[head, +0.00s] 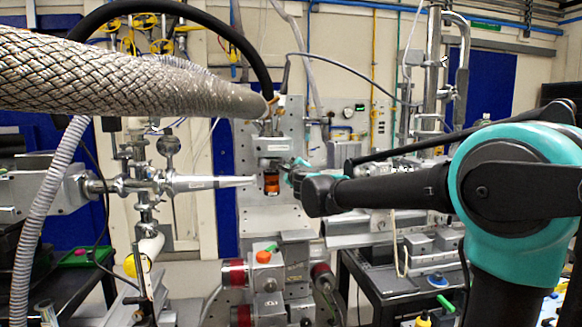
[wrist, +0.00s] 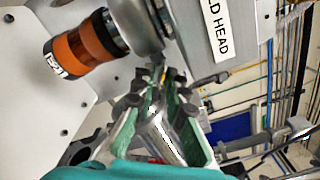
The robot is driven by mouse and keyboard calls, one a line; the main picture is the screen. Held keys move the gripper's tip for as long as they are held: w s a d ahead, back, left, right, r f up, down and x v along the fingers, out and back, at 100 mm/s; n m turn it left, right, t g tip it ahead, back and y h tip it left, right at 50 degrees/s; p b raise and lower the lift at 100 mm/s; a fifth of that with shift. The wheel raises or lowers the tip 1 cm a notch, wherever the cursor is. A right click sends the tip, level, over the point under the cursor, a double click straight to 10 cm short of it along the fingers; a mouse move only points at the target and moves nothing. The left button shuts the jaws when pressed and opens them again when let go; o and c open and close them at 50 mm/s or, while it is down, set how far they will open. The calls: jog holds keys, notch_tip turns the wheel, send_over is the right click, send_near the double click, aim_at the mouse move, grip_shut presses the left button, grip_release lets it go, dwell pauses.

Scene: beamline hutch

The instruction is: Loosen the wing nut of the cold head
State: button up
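The cold head (head: 270,146) is a grey metal block in the middle of the head view. Its white label (wrist: 215,35), reading "LD HEAD" in part, shows in the wrist view. A small brass-coloured piece, perhaps the wing nut (wrist: 160,74), sits under the round flange (wrist: 140,28). My gripper (wrist: 162,86) has its green fingers pointing at this piece, with the tips close around or beside it. Whether they touch it is unclear. In the head view my gripper (head: 290,172) reaches the cold head from the right, partly hidden by my arm.
An orange and black cylinder (wrist: 84,48) hangs beside the flange, close to my fingers; it also shows in the head view (head: 271,184). A metal nozzle (head: 210,183) points at the cold head from the left. A thick braided hose (head: 120,75) crosses the upper left.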

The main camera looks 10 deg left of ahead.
jog(key=shift+c, duration=0.6)
grip_shut()
jog(key=n, duration=1.1)
jog(key=shift+r, duration=0.15)
jog(key=n, duration=0.7)
jog(key=shift+r, duration=0.1)
jog(key=shift+a+n, duration=0.1)
jog(key=shift+n, duration=2.3)
jog(key=shift+r, duration=0.1)
